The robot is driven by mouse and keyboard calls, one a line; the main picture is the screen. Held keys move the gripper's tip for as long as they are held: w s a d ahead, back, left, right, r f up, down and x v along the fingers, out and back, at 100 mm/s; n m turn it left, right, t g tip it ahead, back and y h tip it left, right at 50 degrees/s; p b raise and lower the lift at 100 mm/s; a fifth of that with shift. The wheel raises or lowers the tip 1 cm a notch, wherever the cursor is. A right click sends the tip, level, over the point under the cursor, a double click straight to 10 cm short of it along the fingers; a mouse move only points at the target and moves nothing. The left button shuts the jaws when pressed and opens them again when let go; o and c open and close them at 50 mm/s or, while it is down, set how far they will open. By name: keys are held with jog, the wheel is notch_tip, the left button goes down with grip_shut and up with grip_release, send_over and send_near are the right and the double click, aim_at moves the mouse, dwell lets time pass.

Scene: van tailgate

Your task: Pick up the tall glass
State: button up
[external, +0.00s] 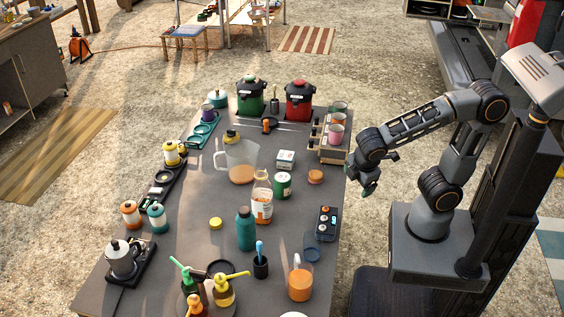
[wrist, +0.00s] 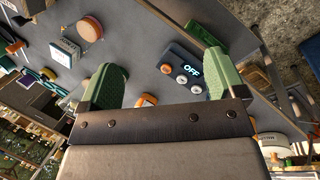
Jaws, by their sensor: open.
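A clear glass (external: 300,280) with orange liquid stands upright near the front right of the grey table (external: 190,255); it is the likeliest tall glass, though I cannot tell for sure. A larger clear jug (external: 241,160) with some orange liquid stands farther back. My gripper (external: 367,186) is off the table's right edge, well behind the front glass and apart from it. In the wrist view my gripper (wrist: 160,82) shows two green fingers spread wide with nothing between them.
A control box (external: 326,222) reading OFF in the wrist view (wrist: 187,70) lies near my gripper. A bottle (external: 262,203), teal flask (external: 246,230), dark cup (external: 260,266) and green can (external: 282,186) crowd the middle.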

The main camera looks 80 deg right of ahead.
jog(key=w+a+f+n+t+h+b, duration=0.1)
jog(key=w+a+f+n+h+b, duration=0.25)
jog(key=a+f+n+h, duration=0.35)
jog(key=n+t+b, duration=0.7)
jog(key=n+t, duration=0.5)
jog(key=n, duration=0.1)
send_near(320, 245)
jog(key=shift+h, duration=0.5)
jog(key=b+x, duration=0.1)
jog(key=x, duration=0.6)
jog(key=shift+w+f, duration=0.1)
jog(key=shift+w, duration=0.3)
jog(key=shift+f+b+x, duration=0.1)
jog(key=shift+b+x, duration=0.15)
jog(key=shift+x, duration=1.05)
jog(key=shift+f+b+x, duration=0.15)
jog(key=shift+b+x, duration=0.05)
jog(key=shift+x, duration=1.1)
jog(key=c, duration=1)
